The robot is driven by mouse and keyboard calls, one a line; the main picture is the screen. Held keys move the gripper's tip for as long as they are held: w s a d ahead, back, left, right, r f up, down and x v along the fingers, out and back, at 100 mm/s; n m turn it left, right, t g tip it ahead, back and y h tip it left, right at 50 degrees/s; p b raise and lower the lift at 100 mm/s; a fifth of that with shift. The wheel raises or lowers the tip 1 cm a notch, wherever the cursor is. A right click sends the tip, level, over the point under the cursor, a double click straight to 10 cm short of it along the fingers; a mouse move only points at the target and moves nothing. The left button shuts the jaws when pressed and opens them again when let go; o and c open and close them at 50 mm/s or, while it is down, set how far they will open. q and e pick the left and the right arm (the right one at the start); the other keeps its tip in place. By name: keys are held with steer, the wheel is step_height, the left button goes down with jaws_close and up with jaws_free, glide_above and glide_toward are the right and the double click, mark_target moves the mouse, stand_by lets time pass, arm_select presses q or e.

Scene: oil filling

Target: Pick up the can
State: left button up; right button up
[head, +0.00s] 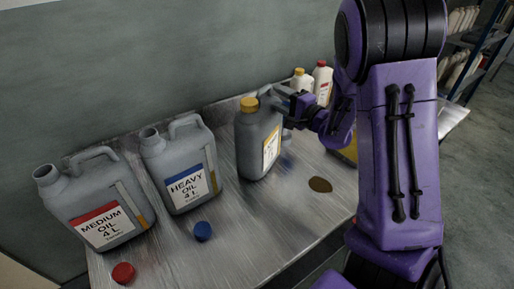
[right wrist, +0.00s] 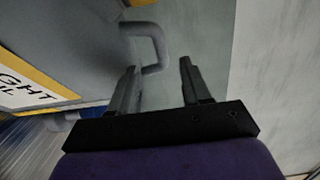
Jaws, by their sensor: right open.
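Three grey oil cans stand in a row on the metal table. The medium oil can (head: 88,200) with a red label is at the left. The heavy oil can (head: 180,168) with a blue label is in the middle. The can with the yellow cap (head: 257,142) is at the right; its label in the right wrist view (right wrist: 30,88) reads "GHT". My right gripper (head: 276,97) is open beside its upper part. In the right wrist view, the can's handle (right wrist: 153,36) lies just ahead of the open fingers (right wrist: 158,66), partly behind the left one. My left gripper is not in view.
Two white bottles (head: 322,84) stand behind my right gripper. A wall (head: 150,60) rises behind the table.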

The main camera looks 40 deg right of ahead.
mark_target(267, 90)
steer(key=w+p, duration=0.1)
steer(key=w, duration=0.3)
steer(key=shift+w+r, duration=0.15)
steer(key=shift+w, duration=0.15)
steer(key=shift+w+a, duration=0.1)
steer(key=shift+w, duration=0.2)
jaws_close()
stand_by(0.7)
steer(key=shift+r, duration=0.1)
